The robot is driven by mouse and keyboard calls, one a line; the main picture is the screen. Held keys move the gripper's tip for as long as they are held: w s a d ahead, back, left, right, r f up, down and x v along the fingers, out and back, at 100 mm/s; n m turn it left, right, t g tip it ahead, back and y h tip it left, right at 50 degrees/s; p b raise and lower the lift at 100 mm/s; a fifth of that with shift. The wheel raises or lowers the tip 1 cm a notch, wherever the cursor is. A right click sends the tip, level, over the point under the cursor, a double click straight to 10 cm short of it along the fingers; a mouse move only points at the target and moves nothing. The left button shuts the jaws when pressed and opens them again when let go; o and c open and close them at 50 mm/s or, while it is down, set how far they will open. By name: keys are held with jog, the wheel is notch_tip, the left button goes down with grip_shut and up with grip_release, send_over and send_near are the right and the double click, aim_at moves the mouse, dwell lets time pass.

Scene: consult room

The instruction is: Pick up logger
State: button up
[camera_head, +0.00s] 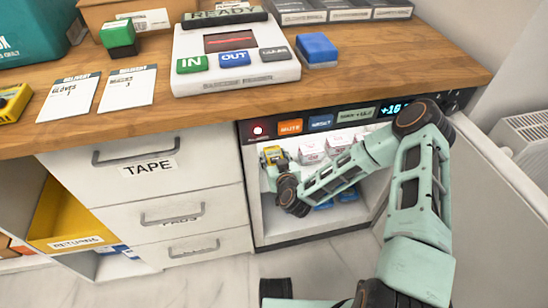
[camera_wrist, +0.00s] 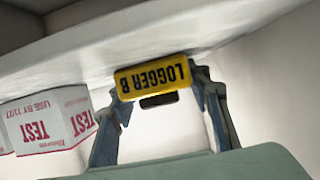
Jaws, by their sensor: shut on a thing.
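The logger is a small yellow block (camera_wrist: 153,80) with black lettering "LOGGER B", upside down in the wrist view. In the head view the yellow logger (camera_head: 273,154) shows inside the open fridge, near its left wall. My gripper (camera_wrist: 155,92) is shut on the logger, with one finger at each side of it. In the head view my gripper (camera_head: 272,168) reaches into the left part of the fridge. The wrist view shows a pale shelf or wall surface close behind the logger; I cannot tell whether they touch.
White boxes marked "TEST" (camera_wrist: 48,122) stand beside my gripper in the fridge. Blue items (camera_head: 347,195) lie lower in it. The fridge door (camera_head: 490,180) stands open at the right.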

aim_at(276, 155)
jog(key=shift+r, duration=0.1)
jog(key=shift+r+p, duration=0.3)
jog(key=shift+r, duration=0.3)
jog(key=r, duration=0.1)
jog(key=r+p, duration=0.1)
jog(key=r, duration=0.1)
jog(key=shift+d, duration=0.35)
jog(key=s+d+r+p, duration=0.3)
jog(key=d+r, duration=0.5)
jog(key=d, duration=0.5)
jog(key=shift+s+r+p, duration=0.3)
jog(key=shift+p, duration=0.05)
